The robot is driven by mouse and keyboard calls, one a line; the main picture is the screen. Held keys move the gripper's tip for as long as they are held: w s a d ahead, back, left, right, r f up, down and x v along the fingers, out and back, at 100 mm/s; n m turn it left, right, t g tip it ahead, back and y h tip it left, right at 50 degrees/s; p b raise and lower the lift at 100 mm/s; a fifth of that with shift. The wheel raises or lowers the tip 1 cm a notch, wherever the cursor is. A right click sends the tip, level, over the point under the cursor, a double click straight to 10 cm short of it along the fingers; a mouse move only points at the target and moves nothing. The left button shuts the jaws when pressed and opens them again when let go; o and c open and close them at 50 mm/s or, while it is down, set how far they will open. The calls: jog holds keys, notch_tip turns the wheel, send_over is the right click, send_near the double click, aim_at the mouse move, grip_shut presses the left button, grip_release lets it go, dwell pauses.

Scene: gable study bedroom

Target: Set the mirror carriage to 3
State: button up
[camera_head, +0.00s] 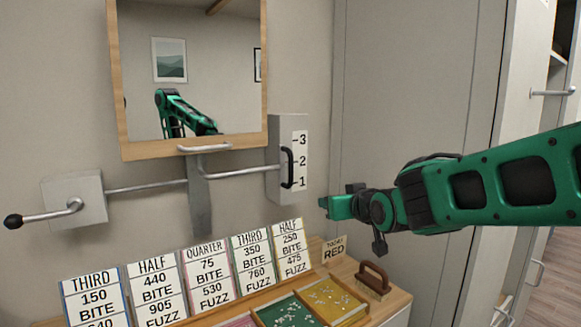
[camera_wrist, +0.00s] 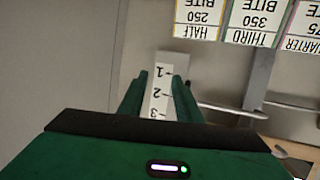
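The mirror (camera_head: 195,75) hangs on the wall in a wooden frame, with a pale handle (camera_head: 204,148) at its bottom edge and a grey bracket (camera_head: 200,205) below. A grey box to its right carries a white scale (camera_head: 300,150) marked 3, 2, 1 from top to bottom. In the wrist view the scale (camera_wrist: 158,103) shows upside down between my open, empty fingers (camera_wrist: 160,95); the black handle cannot be made out there.
A metal rod (camera_head: 145,187) runs from a wall box (camera_head: 75,200) with a black-knobbed crank (camera_head: 14,221) toward the scale box. Below stand several price cards (camera_head: 205,270), trays (camera_head: 290,310), a brown-handled block (camera_head: 373,280) and a "RED" card (camera_head: 334,250). A tall cabinet (camera_head: 415,80) stands at right.

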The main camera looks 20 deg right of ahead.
aim_at(292, 163)
jog(key=w+a+r+n+t+y, duration=0.1)
jog(key=w+a+r+t+y, duration=0.15)
jog(key=a+r, duration=0.4)
jog(key=shift+t, duration=0.45)
jog(key=w, duration=0.7)
jog(key=w+a, duration=0.1)
jog(key=w, duration=0.3)
jog(key=shift+w+r, duration=0.15)
jog(key=shift+r, duration=0.25)
grip_shut()
